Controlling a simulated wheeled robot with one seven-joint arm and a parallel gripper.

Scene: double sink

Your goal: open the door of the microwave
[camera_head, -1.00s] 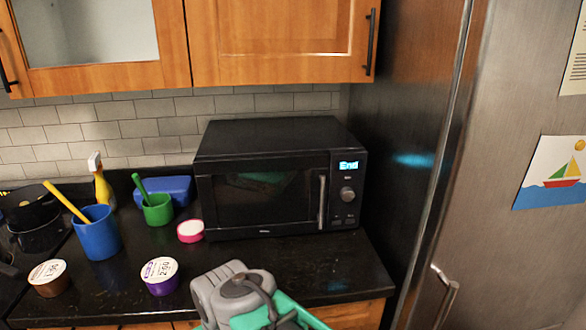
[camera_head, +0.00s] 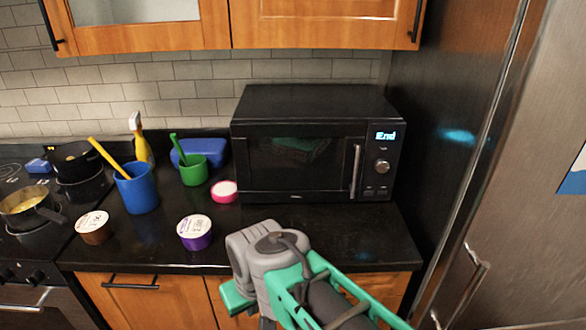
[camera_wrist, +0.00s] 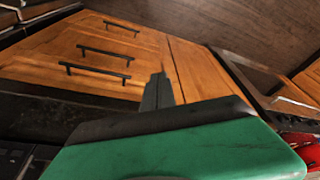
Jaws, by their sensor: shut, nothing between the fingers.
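The black microwave (camera_head: 315,144) stands on the dark counter against the tiled wall, with its door (camera_head: 293,163) shut. Its upright silver handle (camera_head: 355,171) is at the door's right edge, left of the lit display and knob. My gripper (camera_wrist: 157,92) shows in the wrist view, its dark fingers together and empty, facing wooden cabinet fronts. In the head view my grey and green arm is low in front of the counter, well below and apart from the handle. My fingertips are not clear there, and the microwave is not in the wrist view.
The steel fridge (camera_head: 520,190) closes off the right. The counter (camera_head: 330,229) before the microwave is clear.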

